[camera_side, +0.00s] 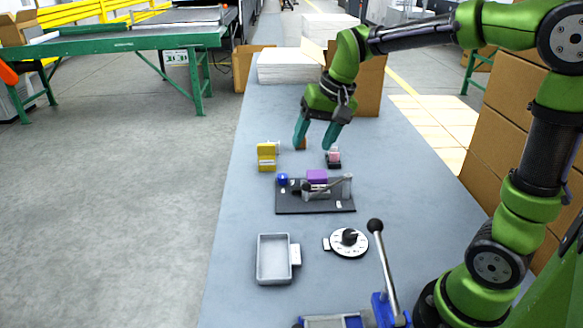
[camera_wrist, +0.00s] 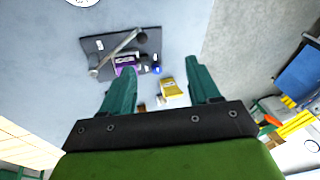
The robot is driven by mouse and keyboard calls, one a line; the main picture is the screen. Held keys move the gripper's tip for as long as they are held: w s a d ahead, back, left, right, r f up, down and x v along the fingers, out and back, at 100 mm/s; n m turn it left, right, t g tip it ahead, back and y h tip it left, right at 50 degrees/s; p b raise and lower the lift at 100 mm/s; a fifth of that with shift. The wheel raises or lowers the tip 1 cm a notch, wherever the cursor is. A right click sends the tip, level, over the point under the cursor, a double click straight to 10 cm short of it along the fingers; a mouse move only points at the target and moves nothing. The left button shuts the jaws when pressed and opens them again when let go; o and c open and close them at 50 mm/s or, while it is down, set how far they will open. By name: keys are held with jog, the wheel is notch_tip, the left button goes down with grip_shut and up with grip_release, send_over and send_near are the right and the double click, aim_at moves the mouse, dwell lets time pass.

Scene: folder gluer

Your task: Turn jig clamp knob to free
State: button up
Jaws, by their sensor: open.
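A dark jig plate (camera_side: 315,208) lies mid-table, bearing a purple block (camera_side: 317,176), a grey clamp with a dark-ended lever (camera_side: 325,186) and a blue round knob (camera_side: 283,180) at its left end. In the wrist view, the plate (camera_wrist: 143,47), purple block (camera_wrist: 125,70) and blue knob (camera_wrist: 156,70) show beyond the fingers. A white dial (camera_side: 349,250) with a black knob (camera_side: 349,236) sits nearer the side camera. I cannot tell which knob is the clamp's. My gripper (camera_side: 313,148) is open, apparently empty, above the table behind the jig; it also shows in the wrist view (camera_wrist: 158,68).
A yellow block (camera_side: 266,158) stands left of my gripper, and a small pink-and-black item (camera_side: 333,158) lies beneath its right finger. A grey tray (camera_side: 261,259) and a ball-topped lever (camera_side: 376,226) are nearer the side camera. White stacks (camera_side: 291,68) lie at the far end.

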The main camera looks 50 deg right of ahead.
jog(key=w+d+f+m+g, duration=0.25)
jog(key=w+d, duration=0.25)
jog(key=w, duration=0.5)
jog(key=m+g+h, duration=0.1)
jog(key=m, duration=0.8)
send_over(282, 175)
notch_tip(282, 175, down, 3)
jog(key=shift+n, duration=0.25)
notch_tip(282, 175, down, 16)
jog(key=shift+s+f, duration=0.1)
jog(key=shift+f, duration=0.15)
jog(key=shift+c, duration=0.2)
jog(key=c, duration=1)
